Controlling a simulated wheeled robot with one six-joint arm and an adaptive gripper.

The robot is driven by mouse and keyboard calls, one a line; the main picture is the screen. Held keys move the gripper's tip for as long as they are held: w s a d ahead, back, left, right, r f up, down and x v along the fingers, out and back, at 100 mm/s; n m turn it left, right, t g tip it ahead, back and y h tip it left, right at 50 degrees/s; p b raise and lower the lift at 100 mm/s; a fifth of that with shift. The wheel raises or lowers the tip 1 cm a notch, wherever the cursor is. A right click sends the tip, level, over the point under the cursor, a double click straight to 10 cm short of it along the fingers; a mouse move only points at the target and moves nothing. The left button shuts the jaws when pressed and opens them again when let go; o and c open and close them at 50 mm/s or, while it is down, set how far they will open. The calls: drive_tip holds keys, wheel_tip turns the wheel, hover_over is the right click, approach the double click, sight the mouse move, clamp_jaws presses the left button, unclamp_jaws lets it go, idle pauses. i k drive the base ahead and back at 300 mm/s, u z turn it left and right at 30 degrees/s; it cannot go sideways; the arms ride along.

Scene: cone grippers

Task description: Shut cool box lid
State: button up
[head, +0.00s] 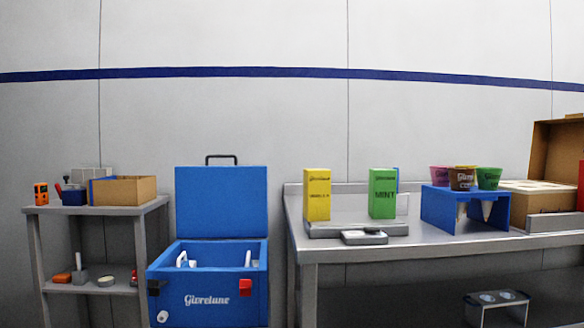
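The blue cool box (205,302) stands between the shelf rack and the steel table in the head view. Its lid (221,202) is open and stands upright at the back, with a dark handle (221,157) on its top edge. Some white things (184,259) show inside the box; I cannot tell what they are. A black latch (154,288) and a red latch (245,287) are on the front. A white plug (162,316) is low on the front left. The bottom of the box is cut off. My gripper is not in view.
The steel table (400,246) on the right holds a yellow carton (317,194), a green carton (382,193), a blue cone stand (438,207) and cardboard boxes (525,192). The shelf rack (95,209) on the left holds a cardboard box (123,190). The space above the cool box is clear.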

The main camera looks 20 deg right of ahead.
sight(223, 202)
drive_tip(key=z, duration=0.25)
drive_tip(key=k, duration=0.45)
drive_tip(key=u, duration=0.95)
drive_tip(key=i, duration=1.5)
drive_tip(key=z, duration=0.65)
drive_tip(key=i, duration=0.55)
drive_tip(key=z, duration=0.6)
